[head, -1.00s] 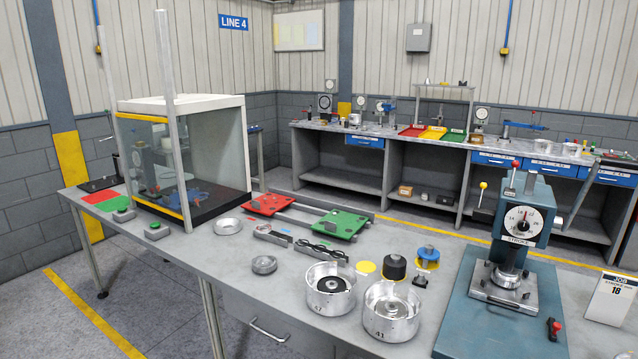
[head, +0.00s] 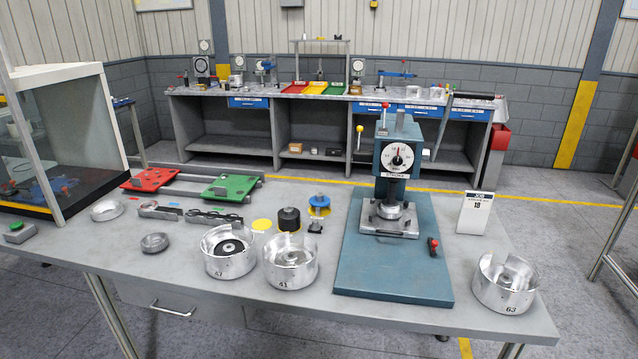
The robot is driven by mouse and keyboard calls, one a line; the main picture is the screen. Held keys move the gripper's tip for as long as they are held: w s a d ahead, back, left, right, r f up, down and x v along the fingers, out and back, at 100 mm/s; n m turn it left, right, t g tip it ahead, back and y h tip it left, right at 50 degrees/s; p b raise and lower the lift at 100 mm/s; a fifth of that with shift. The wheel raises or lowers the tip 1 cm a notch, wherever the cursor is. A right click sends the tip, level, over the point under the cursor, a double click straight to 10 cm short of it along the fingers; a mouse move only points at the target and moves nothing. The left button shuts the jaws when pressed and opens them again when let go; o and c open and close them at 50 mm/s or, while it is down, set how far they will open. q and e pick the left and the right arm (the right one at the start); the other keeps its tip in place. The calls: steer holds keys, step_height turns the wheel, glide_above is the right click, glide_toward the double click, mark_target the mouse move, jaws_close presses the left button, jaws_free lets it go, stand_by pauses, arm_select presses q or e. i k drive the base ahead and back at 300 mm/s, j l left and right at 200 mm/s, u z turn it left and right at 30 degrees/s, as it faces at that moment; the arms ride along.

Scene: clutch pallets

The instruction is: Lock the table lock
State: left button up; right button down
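A blue press (head: 398,160) with a round dial stands on a blue base plate (head: 385,275) at the right of the grey workbench. Under its ram is a square grey metal table (head: 390,222). A small red-and-black handle (head: 433,246) sits on the base plate to the right of this table; it may be the table lock, but I cannot tell for sure or read its position. A lever with a yellow knob (head: 360,129) sticks out at the press's left. Neither of my grippers shows in the head view.
Open metal housings marked 41 (head: 290,262) and 63 (head: 506,284) stand left and right of the base plate. A white job card (head: 475,212) stands right of the press. Red (head: 150,179) and green (head: 229,188) pallets lie further left, near a glass-sided cabinet (head: 65,140).

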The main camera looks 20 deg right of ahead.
mark_target(433, 243)
steer(key=z, duration=1.35)
